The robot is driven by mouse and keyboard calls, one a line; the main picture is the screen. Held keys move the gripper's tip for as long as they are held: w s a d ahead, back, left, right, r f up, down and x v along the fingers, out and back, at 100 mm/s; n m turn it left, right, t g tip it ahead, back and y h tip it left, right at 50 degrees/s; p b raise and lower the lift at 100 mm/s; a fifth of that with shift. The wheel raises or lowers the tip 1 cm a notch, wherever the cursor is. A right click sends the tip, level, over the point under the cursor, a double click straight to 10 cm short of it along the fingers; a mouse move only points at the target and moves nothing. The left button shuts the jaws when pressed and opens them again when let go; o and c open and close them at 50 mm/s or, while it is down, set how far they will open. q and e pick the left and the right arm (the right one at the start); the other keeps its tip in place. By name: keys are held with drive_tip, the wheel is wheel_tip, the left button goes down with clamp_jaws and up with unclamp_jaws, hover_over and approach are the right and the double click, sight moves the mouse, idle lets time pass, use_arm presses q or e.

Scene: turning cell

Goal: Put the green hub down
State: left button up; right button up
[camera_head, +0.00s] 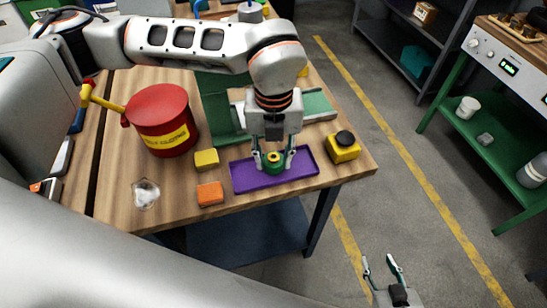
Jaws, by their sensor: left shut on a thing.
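The green hub (274,166), a small ring-shaped part with a yellow centre, is between the fingertips of my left gripper (272,162). My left gripper points down and is shut on the hub. The hub is over the purple tray (243,183) near the front edge of the wooden table. I cannot tell whether the hub touches the tray floor. My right gripper (383,262) is open and empty, low over the floor at the bottom right.
A yellow cube (206,160) and an orange block (210,194) lie left of the tray. A red canister (163,119) stands behind them. A yellow box with a black button (343,148) stands right of the tray. A clear crumpled object (146,193) lies front left.

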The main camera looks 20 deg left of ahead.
sight(273, 158)
use_arm(q)
drive_tip(key=shift+f, duration=0.45)
drive_tip(key=shift+f, duration=0.15)
drive_tip(key=o, duration=1.3)
drive_tip(key=shift+o, duration=0.2)
wheel_tip(273, 158, up, 12)
drive_tip(key=shift+s, duration=0.15)
